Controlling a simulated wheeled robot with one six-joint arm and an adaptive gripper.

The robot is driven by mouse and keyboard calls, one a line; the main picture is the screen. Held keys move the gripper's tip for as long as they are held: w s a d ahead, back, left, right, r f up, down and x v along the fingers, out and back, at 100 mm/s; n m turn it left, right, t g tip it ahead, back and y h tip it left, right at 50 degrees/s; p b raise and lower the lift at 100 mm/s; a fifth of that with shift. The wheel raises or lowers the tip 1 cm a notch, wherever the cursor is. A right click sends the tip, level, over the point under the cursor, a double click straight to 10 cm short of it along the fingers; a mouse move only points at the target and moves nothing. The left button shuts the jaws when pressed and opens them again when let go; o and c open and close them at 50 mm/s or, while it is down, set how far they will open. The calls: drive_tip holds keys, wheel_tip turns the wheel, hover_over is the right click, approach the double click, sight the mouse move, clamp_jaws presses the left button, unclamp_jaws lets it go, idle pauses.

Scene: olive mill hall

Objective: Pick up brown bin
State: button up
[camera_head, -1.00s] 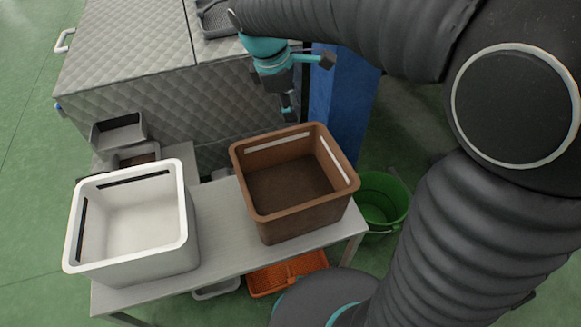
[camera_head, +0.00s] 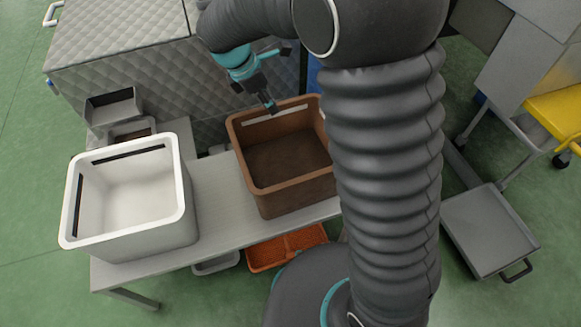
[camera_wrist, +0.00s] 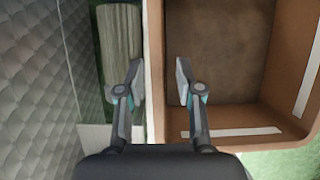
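The brown bin (camera_head: 288,198) stands upright on a light grey table (camera_head: 222,212), to the right of a white bin. It looks empty, and its right side is hidden behind my arm in the head view. My gripper (camera_head: 270,107) is at the bin's far rim. In the wrist view my gripper (camera_wrist: 161,82) is open, one finger on each side of the brown bin's rim (camera_wrist: 155,60). The right finger is over the bin's inside and the left finger is outside it. I cannot tell whether either finger touches the wall.
The white bin (camera_head: 183,225) stands at the table's left end. Small grey containers (camera_head: 113,108) sit behind it. A quilted grey machine (camera_head: 125,45) rises behind the table. An orange crate (camera_head: 285,248) is below. A grey cart (camera_head: 490,232) stands right.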

hover_over(280, 136)
drive_tip(key=shift+w+f+b, duration=0.15)
drive_tip(key=shift+f+b, duration=0.05)
drive_tip(key=shift+f, duration=1.25)
drive_tip(key=shift+w+f+b, duration=0.1)
drive_tip(key=shift+f+b, duration=0.1)
drive_tip(key=shift+f, duration=1.2)
clamp_jaws()
drive_tip(key=shift+r, duration=0.1)
